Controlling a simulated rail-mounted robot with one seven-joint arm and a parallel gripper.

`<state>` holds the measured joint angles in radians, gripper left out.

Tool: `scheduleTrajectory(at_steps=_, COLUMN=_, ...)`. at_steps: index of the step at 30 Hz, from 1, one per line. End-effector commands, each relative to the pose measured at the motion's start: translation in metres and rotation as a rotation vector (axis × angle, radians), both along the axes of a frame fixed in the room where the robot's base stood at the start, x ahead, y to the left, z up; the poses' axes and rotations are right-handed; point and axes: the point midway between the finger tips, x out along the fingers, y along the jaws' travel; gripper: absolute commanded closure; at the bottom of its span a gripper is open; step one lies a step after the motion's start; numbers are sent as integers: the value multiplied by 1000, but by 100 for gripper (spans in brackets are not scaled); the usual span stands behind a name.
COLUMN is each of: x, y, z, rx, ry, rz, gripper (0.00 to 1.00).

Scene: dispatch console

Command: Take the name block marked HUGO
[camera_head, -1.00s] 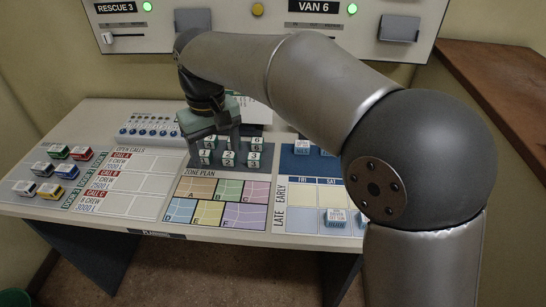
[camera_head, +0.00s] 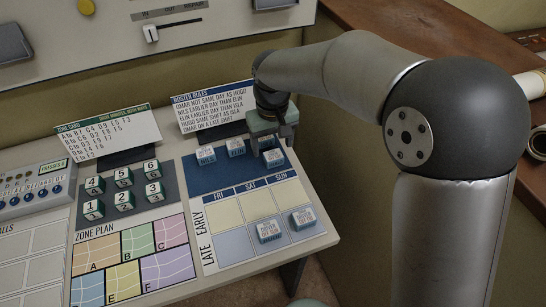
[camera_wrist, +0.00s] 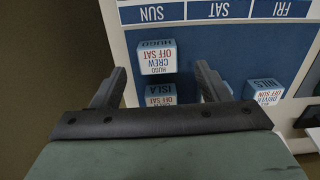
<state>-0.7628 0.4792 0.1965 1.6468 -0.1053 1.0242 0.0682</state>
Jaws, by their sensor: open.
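The HUGO name block (camera_wrist: 156,56), white-topped with blue sides and the words CREW OFF SAT, sits on the blue panel in the wrist view. In the head view a block (camera_head: 273,158) just below my gripper appears to be the same one. The ISLA block (camera_wrist: 160,96) is right beside it, nearer my palm. My gripper (camera_wrist: 161,70) is open and empty, its fingers on either side of the HUGO and ISLA column. In the head view my gripper (camera_head: 272,141) hangs over the right end of the blue panel.
The NILS block (camera_wrist: 265,92) and another block (camera_head: 236,147) stand on the panel. Two blocks (camera_head: 269,229) (camera_head: 302,218) lie in the roster's late row. Numbered blocks (camera_head: 123,185) stand left. A rules card (camera_head: 210,110) stands behind.

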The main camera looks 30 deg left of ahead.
Motion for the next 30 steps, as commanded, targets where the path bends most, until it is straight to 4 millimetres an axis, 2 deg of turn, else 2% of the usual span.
scheduleTrajectory(at_steps=6, x=0, y=-2, z=-33, rx=-4, ry=3, rz=1, gripper=31)
scheduleTrajectory(at_steps=9, x=1, y=-2, z=-42, rx=-3, ry=2, rz=0, gripper=31)
scheduleTrajectory(at_steps=17, x=1, y=-2, z=-45, rx=-1, ry=0, rz=0, gripper=31)
scheduleTrajectory(at_steps=22, x=1, y=-2, z=-45, rx=-1, ry=0, rz=0, gripper=78)
scheduleTrajectory(at_steps=30, x=1, y=-2, z=-44, rx=-1, ry=0, rz=0, gripper=79)
